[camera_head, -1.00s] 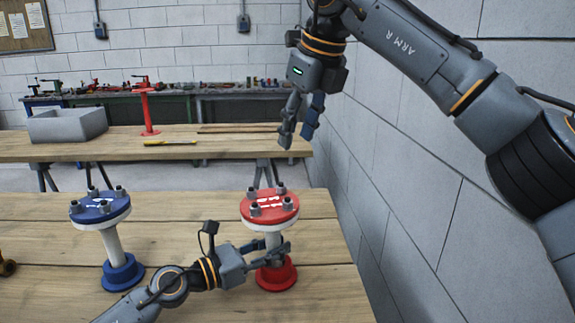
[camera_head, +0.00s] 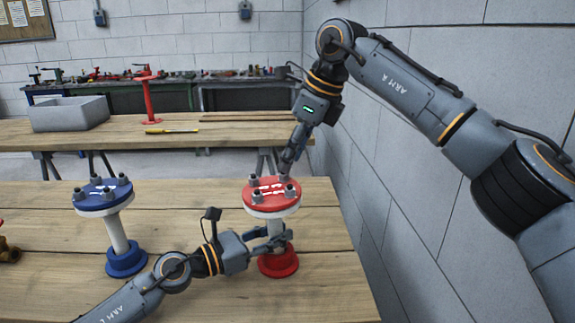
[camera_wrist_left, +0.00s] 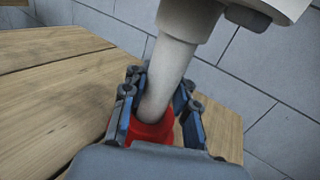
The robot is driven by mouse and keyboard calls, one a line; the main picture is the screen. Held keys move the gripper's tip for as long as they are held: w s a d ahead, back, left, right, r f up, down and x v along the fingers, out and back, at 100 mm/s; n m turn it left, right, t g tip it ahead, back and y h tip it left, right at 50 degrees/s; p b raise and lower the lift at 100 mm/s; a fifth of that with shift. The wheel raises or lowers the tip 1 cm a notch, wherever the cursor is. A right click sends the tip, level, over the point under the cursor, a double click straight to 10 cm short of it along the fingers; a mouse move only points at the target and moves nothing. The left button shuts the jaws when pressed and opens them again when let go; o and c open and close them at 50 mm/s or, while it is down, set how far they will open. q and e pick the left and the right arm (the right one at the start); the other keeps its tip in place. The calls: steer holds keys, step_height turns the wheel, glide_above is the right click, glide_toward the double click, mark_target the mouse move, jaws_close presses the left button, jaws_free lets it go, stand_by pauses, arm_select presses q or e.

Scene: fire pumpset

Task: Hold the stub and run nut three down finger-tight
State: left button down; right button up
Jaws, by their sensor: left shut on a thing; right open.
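The red stub stands upright on the bench, with a red flange (camera_head: 271,194) on top, a pale pipe (camera_wrist_left: 178,62) and a red base (camera_head: 278,263). Several grey studs with nuts (camera_head: 256,196) stand on the flange; which is nut three I cannot tell. My left gripper (camera_head: 276,240) is shut around the pipe just above the base; its fingers flank the pipe in the left wrist view (camera_wrist_left: 157,108). My right gripper (camera_head: 288,165) is open, pointing down at the far side of the flange, close to the far nut (camera_head: 283,174). Whether it touches that nut is unclear.
A similar blue stub (camera_head: 103,195) stands to the left on the same bench (camera_head: 190,225). A block wall (camera_head: 400,200) rises close on the right. A rear bench holds a grey bin (camera_head: 70,113), a red stand (camera_head: 149,100) and a yellow tool (camera_head: 170,131).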

mark_target(283, 176)
steer(key=shift+x, duration=1.55)
steer(key=shift+c, duration=0.2)
jaws_close()
steer(key=m+t+h, duration=0.1)
steer(key=m, duration=0.2)
steer(key=shift+s+r+m, duration=0.1)
steer(key=shift+s+m, duration=0.05)
steer(key=shift+m, duration=0.15)
steer(key=shift+a+m+t+h, duration=0.15)
steer(key=shift+m+t+h, duration=0.5)
steer(key=shift+m, duration=1.15)
